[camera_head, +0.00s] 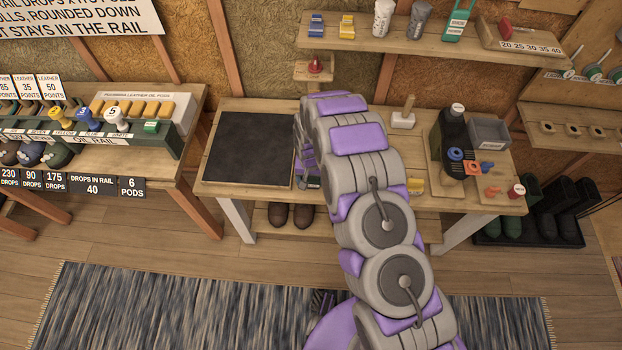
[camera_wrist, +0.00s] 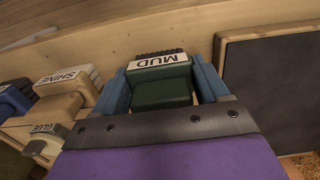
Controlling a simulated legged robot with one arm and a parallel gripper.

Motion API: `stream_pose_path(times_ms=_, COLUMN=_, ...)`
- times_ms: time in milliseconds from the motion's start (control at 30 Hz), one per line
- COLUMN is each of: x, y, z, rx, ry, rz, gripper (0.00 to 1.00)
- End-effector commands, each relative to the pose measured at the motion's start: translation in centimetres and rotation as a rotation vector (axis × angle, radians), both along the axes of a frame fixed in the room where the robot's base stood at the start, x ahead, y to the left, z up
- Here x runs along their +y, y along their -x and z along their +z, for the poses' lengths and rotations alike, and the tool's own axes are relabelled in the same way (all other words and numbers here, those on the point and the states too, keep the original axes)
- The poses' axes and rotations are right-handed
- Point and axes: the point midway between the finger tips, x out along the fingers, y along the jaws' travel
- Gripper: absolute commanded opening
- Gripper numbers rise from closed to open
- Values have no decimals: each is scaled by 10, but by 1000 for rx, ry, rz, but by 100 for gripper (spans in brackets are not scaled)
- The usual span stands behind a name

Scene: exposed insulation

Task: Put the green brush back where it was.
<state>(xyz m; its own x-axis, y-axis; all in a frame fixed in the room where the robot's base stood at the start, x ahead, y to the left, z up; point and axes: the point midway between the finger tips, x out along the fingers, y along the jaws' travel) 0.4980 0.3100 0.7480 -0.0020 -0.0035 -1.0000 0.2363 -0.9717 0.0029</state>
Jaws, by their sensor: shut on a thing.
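The green brush (camera_wrist: 162,85) has a white label reading MUD, upside down in the wrist view, and dark bristles at its far end. My gripper (camera_wrist: 165,80) is shut on it, with one blue finger on each side. I cannot tell whether the brush touches the bench. A cream brush (camera_wrist: 68,88) labelled SHINE lies just left of it.
A black mat (camera_head: 248,150) lies on the bench left of my arm; its wooden edge is right of the brush in the wrist view. A GLUE item (camera_wrist: 42,145) and a dark blue brush (camera_wrist: 14,98) are at the left there. A shelf (camera_head: 415,45) hangs above the bench (camera_head: 237,103).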

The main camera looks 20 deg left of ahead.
Motion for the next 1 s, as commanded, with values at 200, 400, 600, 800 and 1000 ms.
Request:
stream_pose_path(times_ms=200, x=-3, y=0, z=1, rx=1, ry=-3, rz=-1, gripper=90)
stream_pose_path(times_ms=400, x=-3, y=0, z=2, rx=0, ry=-4, rz=-1, gripper=100)
stream_pose_path(times_ms=600, x=-1, y=0, z=2, rx=0, ry=-1, rz=0, gripper=100)
stream_pose_path(times_ms=800, x=0, y=-1, z=19, rx=-2, ry=-3, rz=0, gripper=100)
stream_pose_path(times_ms=1000, x=-2, y=-1, z=55, rx=-1, ry=-4, rz=-2, gripper=100)
